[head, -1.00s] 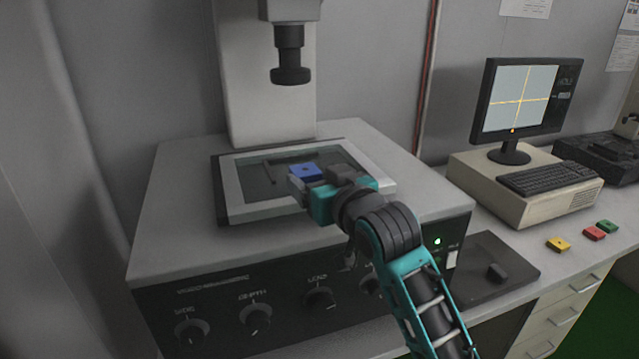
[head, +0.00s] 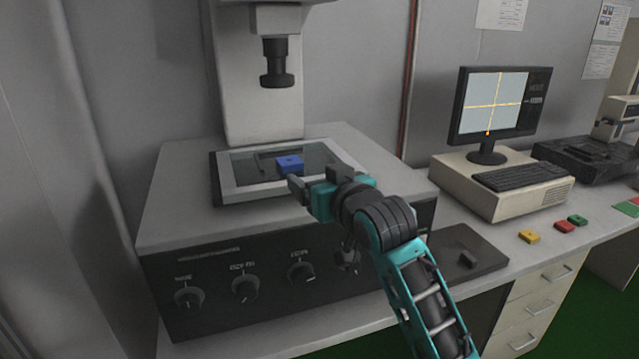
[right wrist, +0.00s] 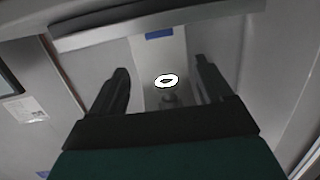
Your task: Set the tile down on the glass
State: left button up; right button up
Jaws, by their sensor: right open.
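The blue tile (head: 289,164) lies flat on the dark glass of the stage, inside its pale frame (head: 250,191). My right gripper (head: 313,179) is open and empty, just to the front right of the tile, over the right front part of the frame. A gap shows between the fingers and the tile. In the right wrist view the two dark fingers (right wrist: 163,75) stand apart with nothing between them. A blue patch shows at the top of that view; I cannot tell whether it is the tile. My left gripper is not in view.
The microscope's dark lens (head: 277,65) hangs above the stage. A monitor (head: 493,103) and keyboard (head: 519,176) stand to the right. A yellow tile (head: 529,237), a red tile (head: 564,226) and a green tile (head: 577,219) lie on the bench. A dark pad (head: 465,252) lies beside the microscope base.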

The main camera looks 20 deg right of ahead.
jog(key=shift+s, duration=0.2)
jog(key=s+f+g, duration=0.2)
jog(key=s+f, duration=0.3)
jog(key=f, duration=0.6)
jog(key=s+f+g, duration=0.1)
jog(key=s+f, duration=0.5)
jog(key=f, duration=0.5)
jog(key=s+d+f+n+g, duration=0.1)
jog(key=s+f+g, duration=0.1)
jog(key=s+f, duration=1)
jog(key=s, duration=0.4)
jog(key=shift+s+d+f, duration=0.15)
jog(key=shift+f, duration=0.15)
